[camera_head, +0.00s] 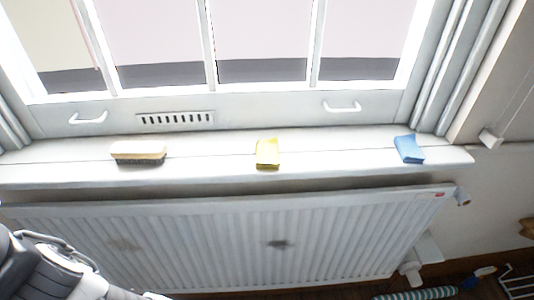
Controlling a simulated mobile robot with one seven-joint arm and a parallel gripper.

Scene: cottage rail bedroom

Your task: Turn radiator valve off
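The white ribbed radiator (200,240) hangs under the window sill and fills the lower middle of the head view. A pale valve-like fitting (410,272) sits at its lower right corner, close to the floor. I cannot tell from this view how either fitting is set. Part of my arm shows at the lower left, in front of the radiator's left end and far from both fittings. My gripper's fingers are not in view.
The window sill (210,175) juts out above the radiator. A brush (138,152), a yellow sponge (267,153) and a blue cloth-like item (408,149) lie on it. A striped roll (420,294) and a white wire rack (520,284) are at the lower right, near the lower fitting.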

